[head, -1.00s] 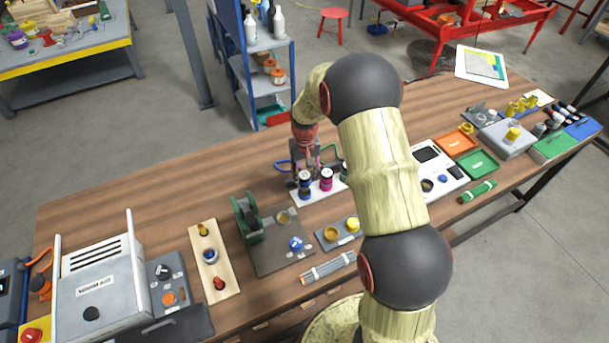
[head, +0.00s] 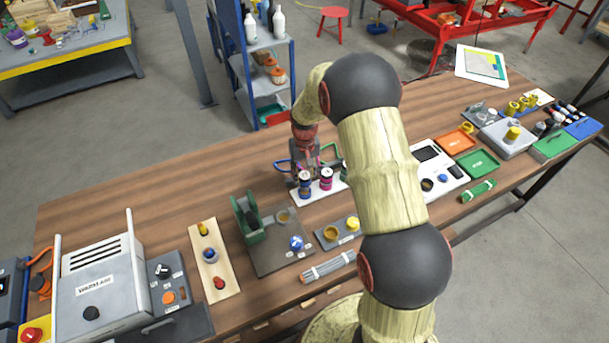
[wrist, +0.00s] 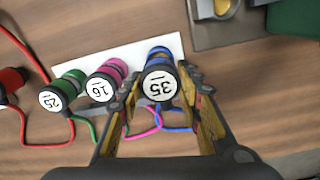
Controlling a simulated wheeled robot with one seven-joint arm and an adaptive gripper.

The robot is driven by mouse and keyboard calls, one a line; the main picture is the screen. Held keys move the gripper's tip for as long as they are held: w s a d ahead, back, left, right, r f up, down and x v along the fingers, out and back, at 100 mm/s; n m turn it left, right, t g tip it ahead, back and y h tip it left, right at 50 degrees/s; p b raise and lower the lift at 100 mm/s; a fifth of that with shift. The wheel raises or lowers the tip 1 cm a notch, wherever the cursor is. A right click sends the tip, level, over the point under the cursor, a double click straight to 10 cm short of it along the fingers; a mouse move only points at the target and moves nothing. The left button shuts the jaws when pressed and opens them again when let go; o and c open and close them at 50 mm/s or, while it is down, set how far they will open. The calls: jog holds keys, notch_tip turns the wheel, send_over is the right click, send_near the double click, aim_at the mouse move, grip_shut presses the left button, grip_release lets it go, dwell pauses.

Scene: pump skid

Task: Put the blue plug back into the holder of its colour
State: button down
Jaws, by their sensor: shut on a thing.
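The blue plug (wrist: 160,84), its round face marked 35, sits between the fingers of my gripper (wrist: 163,92) in the wrist view, which is shut on it. A blue cable (wrist: 177,128) runs from it. A blue holder (wrist: 158,52) shows right behind the plug on the white strip (wrist: 98,54); I cannot tell how deeply the plug sits in it. In the head view, my gripper (head: 303,166) is at the strip, by the blue holder (head: 305,184), and the plug is mostly hidden.
A magenta unit marked 16 (wrist: 103,84) and a green one marked 25 (wrist: 62,92) stand close beside the blue one, with cables. A red part (wrist: 12,80) is further left.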

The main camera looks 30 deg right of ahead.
jog(key=shift+f+b, duration=0.7)
jog(key=shift+f, duration=0.85)
jog(key=c, duration=1.2)
grip_release()
jog(key=shift+o, duration=0.2)
jog(key=shift+r, duration=0.1)
notch_tip(320, 180, up, 12)
jog(key=shift+f, duration=0.1)
